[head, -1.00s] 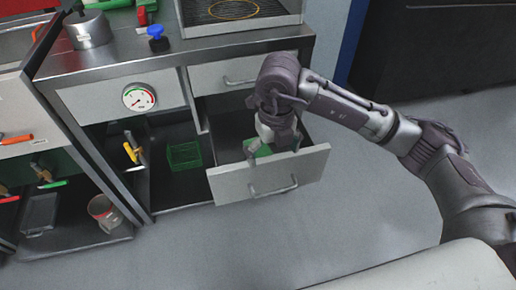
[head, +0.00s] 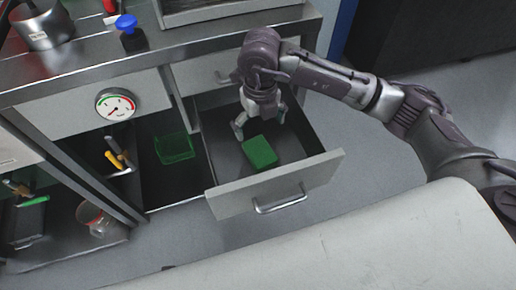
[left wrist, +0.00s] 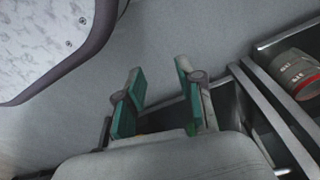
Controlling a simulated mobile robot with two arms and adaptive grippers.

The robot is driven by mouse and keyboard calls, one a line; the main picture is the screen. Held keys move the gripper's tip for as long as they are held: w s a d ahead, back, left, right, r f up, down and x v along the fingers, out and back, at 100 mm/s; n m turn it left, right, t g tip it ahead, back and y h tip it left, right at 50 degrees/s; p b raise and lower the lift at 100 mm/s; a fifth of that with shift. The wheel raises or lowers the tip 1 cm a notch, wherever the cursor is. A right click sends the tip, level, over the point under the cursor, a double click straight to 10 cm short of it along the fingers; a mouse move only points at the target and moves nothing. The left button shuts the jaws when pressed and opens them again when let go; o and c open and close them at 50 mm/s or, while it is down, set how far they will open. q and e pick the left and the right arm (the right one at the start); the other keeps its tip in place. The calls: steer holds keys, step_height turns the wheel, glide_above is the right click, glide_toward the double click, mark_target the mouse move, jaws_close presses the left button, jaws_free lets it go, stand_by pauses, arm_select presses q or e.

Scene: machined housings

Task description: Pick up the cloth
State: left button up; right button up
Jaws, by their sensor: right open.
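The green cloth (head: 260,152), a folded block-like shape, lies on the floor of the open drawer (head: 275,190) in the head view. My right gripper (head: 260,122) is open and empty over the drawer. It is just behind the cloth, with its fingers pointing down and apart from it. My left gripper is outside the head view. In the left wrist view my left gripper (left wrist: 158,70) has its green-padded fingers apart with nothing between them.
A green basket (head: 174,147) stands in the open bay left of the drawer. A gauge (head: 116,104) is on the cabinet front. A blue-topped object (head: 128,32) stands on the counter. A red-banded can (left wrist: 298,76) shows in the left wrist view. Floor in front is clear.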

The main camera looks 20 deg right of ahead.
mark_target(259, 151)
step_height(259, 151, down, 10)
steer(key=shift+r+b, duration=0.1)
steer(key=shift+b, duration=0.4)
steer(key=shift+f, duration=0.4)
arm_select(q)
steer(key=r, duration=0.1)
steer(key=w+r, duration=0.2)
steer(key=shift+d+r, duration=0.15)
steer(key=shift+r, duration=0.2)
arm_select(e)
steer(key=shift+r, duration=0.1)
steer(key=c, duration=1.1)
